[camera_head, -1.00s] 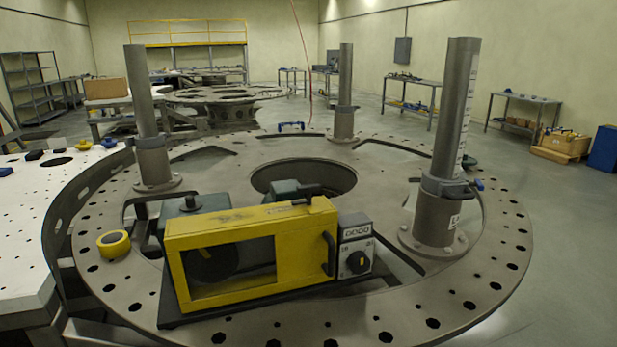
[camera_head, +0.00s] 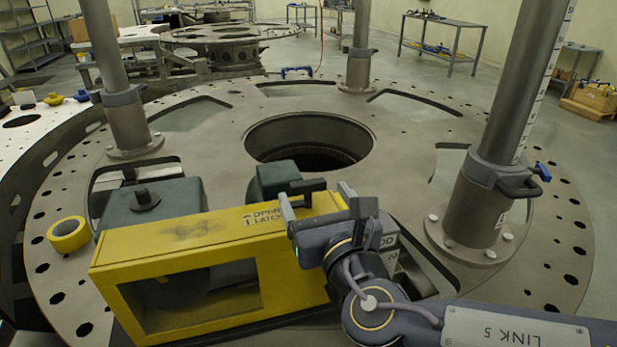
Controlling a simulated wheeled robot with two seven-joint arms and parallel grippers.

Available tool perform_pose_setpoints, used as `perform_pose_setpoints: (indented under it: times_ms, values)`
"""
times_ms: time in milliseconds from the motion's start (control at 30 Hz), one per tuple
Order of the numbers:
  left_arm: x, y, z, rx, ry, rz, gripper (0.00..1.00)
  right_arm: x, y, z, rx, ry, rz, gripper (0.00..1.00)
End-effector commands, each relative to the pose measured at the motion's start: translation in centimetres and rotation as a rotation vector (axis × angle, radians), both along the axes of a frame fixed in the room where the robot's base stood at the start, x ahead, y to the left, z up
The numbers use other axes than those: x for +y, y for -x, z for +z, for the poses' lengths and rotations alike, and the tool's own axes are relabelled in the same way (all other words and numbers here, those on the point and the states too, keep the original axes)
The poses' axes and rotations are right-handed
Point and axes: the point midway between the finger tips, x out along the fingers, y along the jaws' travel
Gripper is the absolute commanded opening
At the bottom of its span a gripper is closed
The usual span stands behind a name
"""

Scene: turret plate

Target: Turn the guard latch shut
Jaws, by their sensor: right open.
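The yellow guard (camera_head: 190,240) with a window in its front stands on the turret plate (camera_head: 220,135). Its top carries a label that reads "OPEN" and "LATCH". The black guard latch (camera_head: 309,186) is a bar on top at the guard's right end. My right gripper (camera_head: 315,197) is open at that end, one finger to the left of the latch and one to its right. I cannot tell whether it touches the latch. The gripper and arm hide the guard's right end. My left gripper is out of view.
A grey post (camera_head: 515,110) with a clamp rises at the right, another post (camera_head: 107,60) at the left, and a third (camera_head: 361,40) behind. A tape roll (camera_head: 69,234) lies left of the guard. A large round hole opens in the plate behind it.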

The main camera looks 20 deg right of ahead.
Motion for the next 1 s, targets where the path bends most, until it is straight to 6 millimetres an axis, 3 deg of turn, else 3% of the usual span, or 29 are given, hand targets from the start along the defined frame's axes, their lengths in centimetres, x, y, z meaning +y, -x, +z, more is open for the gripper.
perform_pose_setpoints:
  times_ms: [100, 300, 667, 1000]
  values:
    - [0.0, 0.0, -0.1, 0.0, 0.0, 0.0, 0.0, 0.1, -2.1, -0.1, 0.004, -0.001, -0.003, 0.78]
    - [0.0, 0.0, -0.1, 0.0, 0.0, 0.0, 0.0, 0.1, -4.6, 0.0, 0.003, -0.003, -0.003, 0.78]
    - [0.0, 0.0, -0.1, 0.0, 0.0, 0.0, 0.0, 0.1, -5.2, 0.0, 0.002, -0.003, -0.003, 0.78]
    - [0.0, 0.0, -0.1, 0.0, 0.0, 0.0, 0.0, 0.1, -5.2, 0.0, 0.002, -0.004, -0.003, 0.35]
